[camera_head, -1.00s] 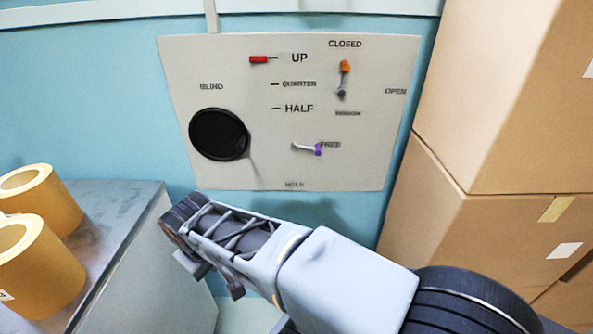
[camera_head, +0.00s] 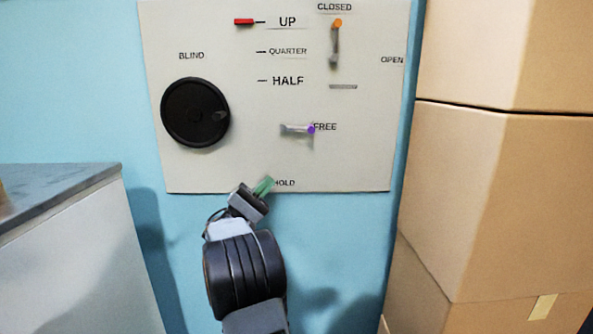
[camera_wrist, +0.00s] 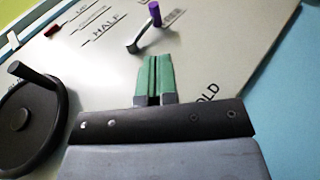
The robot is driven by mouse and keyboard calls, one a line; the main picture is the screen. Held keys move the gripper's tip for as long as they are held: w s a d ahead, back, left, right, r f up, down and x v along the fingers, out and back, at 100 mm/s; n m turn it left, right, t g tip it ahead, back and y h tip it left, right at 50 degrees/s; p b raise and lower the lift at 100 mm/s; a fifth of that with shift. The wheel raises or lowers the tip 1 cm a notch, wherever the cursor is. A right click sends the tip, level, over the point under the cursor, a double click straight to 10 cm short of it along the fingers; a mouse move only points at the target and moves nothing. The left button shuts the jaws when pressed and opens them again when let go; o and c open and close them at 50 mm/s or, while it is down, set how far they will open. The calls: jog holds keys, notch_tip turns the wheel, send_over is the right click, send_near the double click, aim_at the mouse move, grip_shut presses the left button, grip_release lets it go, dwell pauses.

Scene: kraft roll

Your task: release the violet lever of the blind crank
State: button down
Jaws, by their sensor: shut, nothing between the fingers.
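The violet-tipped lever (camera_head: 297,129) is on the pale panel (camera_head: 260,165). Its grey arm lies level and its violet knob is at the right end, beside the word FREE. It also shows in the wrist view (camera_wrist: 143,32), beyond the fingertips. The black crank wheel (camera_head: 195,113) is on the left under BLIND, its knob at its right side. It also shows in the wrist view (camera_wrist: 35,125). My gripper (camera_head: 268,184) has green fingers that are shut and empty. They are beside the word HOLD, below and left of the lever, apart from it.
An orange-tipped lever (camera_head: 335,42) stands upright at the panel's upper right, under CLOSED. A red marker (camera_head: 243,22) is beside UP. Stacked cardboard boxes (camera_head: 500,190) stand close on the right. A grey-topped counter (camera_head: 60,190) is on the left.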

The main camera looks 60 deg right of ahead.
aim_at(296, 128)
jog(key=shift+g, duration=0.4)
jog(key=shift+p+x, duration=4.55)
jog(key=shift+x, duration=2.3)
jog(key=shift+d, duration=0.15)
